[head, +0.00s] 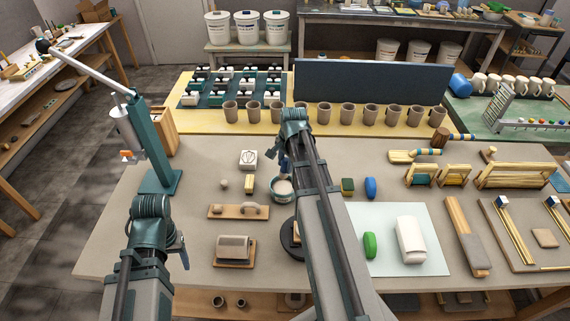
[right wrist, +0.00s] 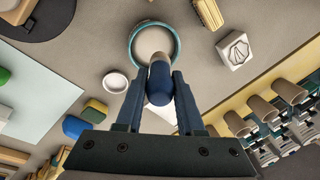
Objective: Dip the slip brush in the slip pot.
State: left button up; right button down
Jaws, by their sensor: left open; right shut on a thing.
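The slip pot (head: 275,192), a teal-rimmed bowl of pale slip, stands mid-table; it also shows in the right wrist view (right wrist: 175,45). My right gripper (head: 277,156) is shut on the slip brush (right wrist: 160,85), just beyond the pot in the head view. In the right wrist view, the brush's blue handle end sits between the fingers and its paler part overlaps the pot's near rim. Its tip is hidden, so I cannot tell whether it touches the slip. My left gripper (head: 182,250) is open and empty near the table's front left.
A white stamp block (head: 248,159) and a yellow block (head: 221,184) lie left of the pot. A small white dish (right wrist: 116,82) is close to it. A dark round turntable (head: 289,240) is partly hidden by my right arm. Brown cups (head: 253,113) line the back.

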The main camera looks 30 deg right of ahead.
aim_at(286, 177)
jog(key=shift+f, duration=0.15)
notch_tip(286, 177, down, 8)
jog(key=b, duration=0.8)
dwell(1.2)
jog(key=r+p, duration=0.2)
jog(key=s+r+p, duration=0.1)
jog(key=r+p, duration=0.2)
jog(key=shift+r, duration=0.2)
dwell(0.7)
notch_tip(286, 177, up, 4)
jog(key=p, duration=0.4)
